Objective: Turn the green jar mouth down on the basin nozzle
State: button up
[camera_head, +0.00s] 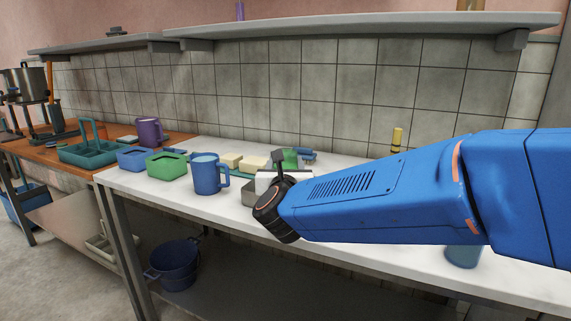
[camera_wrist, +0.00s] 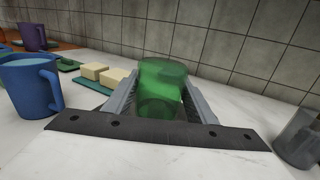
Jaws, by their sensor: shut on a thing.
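The green jar (camera_wrist: 161,88) is see-through and stands between the two grey fingers of my gripper (camera_wrist: 160,97) in the wrist view. The fingers are shut on its sides. I cannot tell for sure which end its mouth is at. In the head view a green piece of the jar (camera_head: 290,158) shows past my gripper (camera_head: 279,160), over the white counter, and my blue arm hides much around it. A grey block-like thing (camera_head: 249,194) shows beside my wrist, mostly hidden. I cannot make out the basin nozzle in either view.
A blue mug (camera_head: 206,175), a green tub (camera_head: 166,167) and a blue tub (camera_head: 134,158) stand left on the white counter (camera_head: 223,211). Pale blocks (camera_wrist: 94,72) lie on a teal board (camera_wrist: 92,84). A grey cup (camera_wrist: 298,140) is at the wrist view's right. A tiled wall is behind.

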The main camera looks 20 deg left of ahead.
jog(key=shift+f, duration=0.55)
dwell(0.4)
jog(key=o, duration=1)
jog(key=shift+c, duration=0.2)
jog(key=shift+s, duration=0.1)
